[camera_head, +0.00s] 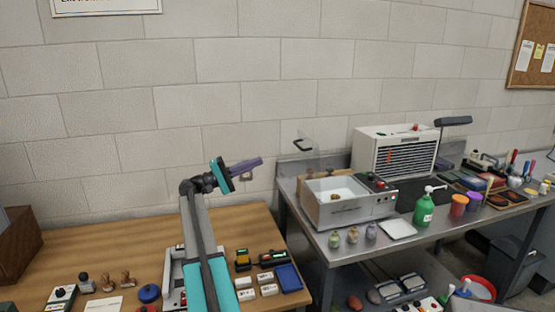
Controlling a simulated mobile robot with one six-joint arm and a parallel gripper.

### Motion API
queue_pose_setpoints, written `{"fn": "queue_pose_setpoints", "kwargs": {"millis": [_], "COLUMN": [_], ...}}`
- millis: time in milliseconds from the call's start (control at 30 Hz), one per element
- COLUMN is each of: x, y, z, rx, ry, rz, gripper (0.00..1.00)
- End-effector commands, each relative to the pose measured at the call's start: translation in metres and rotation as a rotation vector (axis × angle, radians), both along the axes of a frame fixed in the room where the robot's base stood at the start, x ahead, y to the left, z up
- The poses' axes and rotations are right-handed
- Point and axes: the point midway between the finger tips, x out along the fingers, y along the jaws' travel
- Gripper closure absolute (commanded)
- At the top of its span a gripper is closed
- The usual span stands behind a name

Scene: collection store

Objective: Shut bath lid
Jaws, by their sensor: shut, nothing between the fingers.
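The bath (345,212) is a grey metal box on the steel bench, with a white basin and a small brown item inside. Its lid (308,152) looks see-through and stands raised at the bath's back left, with a dark handle at its top. The bath is open from above. My gripper (258,161) is in the air to the left of the lid, over the gap by the wall, with its purple fingers shut and empty. It appears apart from the lid. The lid's hinge is hard to make out.
A white louvred unit (395,153) stands behind the bath. A green pump bottle (425,208), small jars (352,236) and a white tray (398,229) stand in front and to the right. The wooden table (52,250) holds stamps and small boxes.

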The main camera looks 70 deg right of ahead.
Motion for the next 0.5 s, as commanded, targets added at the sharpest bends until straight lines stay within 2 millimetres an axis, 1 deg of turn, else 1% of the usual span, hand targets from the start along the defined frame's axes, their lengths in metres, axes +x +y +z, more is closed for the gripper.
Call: {"fn": "queue_pose_setpoints", "kwargs": {"millis": [33, 100, 500], "x": [-0.0004, 0.0, 0.0053], "y": [-0.0002, 0.0, 0.0032], "z": [-0.0053, -0.0064, -0.0056], "rx": [-0.001, -0.002, -0.001], "ry": [0.001, 0.0, 0.0], "rz": [-0.001, -0.001, 0.008], "gripper": [1.0, 1.0, 1.0]}}
